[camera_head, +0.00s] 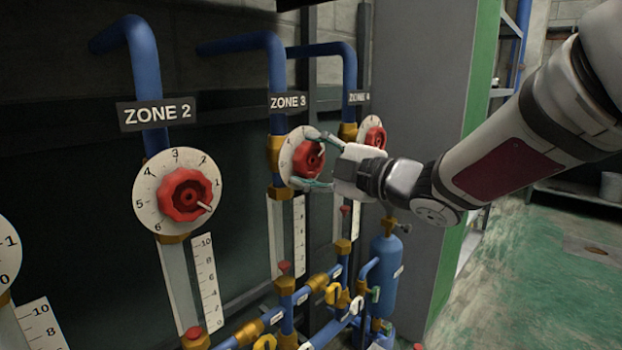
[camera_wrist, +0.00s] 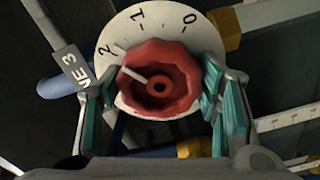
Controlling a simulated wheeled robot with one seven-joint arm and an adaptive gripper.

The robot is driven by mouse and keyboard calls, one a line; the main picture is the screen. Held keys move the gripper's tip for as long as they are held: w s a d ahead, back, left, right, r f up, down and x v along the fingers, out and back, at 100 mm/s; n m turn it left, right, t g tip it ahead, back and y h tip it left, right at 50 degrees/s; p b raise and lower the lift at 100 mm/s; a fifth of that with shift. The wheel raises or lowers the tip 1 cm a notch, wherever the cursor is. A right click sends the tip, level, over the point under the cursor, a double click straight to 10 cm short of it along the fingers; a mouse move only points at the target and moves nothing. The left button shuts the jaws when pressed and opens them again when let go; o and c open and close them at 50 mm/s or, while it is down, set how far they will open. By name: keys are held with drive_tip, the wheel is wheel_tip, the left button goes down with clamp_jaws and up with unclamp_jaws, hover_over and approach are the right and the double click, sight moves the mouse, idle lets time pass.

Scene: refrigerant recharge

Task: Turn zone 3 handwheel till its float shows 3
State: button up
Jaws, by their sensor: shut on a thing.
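The zone 3 handwheel (camera_head: 307,157) is red and sits on a white numbered dial (camera_head: 287,160) under the ZONE 3 sign (camera_head: 288,102). My gripper (camera_head: 318,162) is shut on its rim, one finger above and one below in the head view. In the wrist view, teal finger pads press both sides of the handwheel (camera_wrist: 160,90), and its white pointer lies near the 2. Below it, the zone 3 sight tube (camera_head: 279,228) stands beside a white scale (camera_head: 299,235). A red float-like piece (camera_head: 284,267) shows at the tube's lower end; its exact reading is too small to tell.
The zone 2 handwheel (camera_head: 186,195) is on the left, the partly covered zone 4 handwheel (camera_head: 375,138) on the right. Blue pipes, brass fittings and a blue cylinder (camera_head: 385,270) crowd the space below. Green floor (camera_head: 530,270) is open at right.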

drive_tip(key=n+b, duration=0.1)
drive_tip(key=b, duration=0.1)
drive_tip(key=n+b, duration=0.3)
drive_tip(key=b, duration=0.1)
drive_tip(key=shift+f, duration=0.25)
drive_tip(key=n+b, duration=0.3)
drive_tip(key=shift+r+n+b, duration=0.1)
drive_tip(key=shift+n+b, duration=0.2)
drive_tip(key=o, duration=1.2)
drive_tip(key=shift+r, duration=0.1)
drive_tip(key=v, duration=1.2)
drive_tip(key=shift+s, duration=0.1)
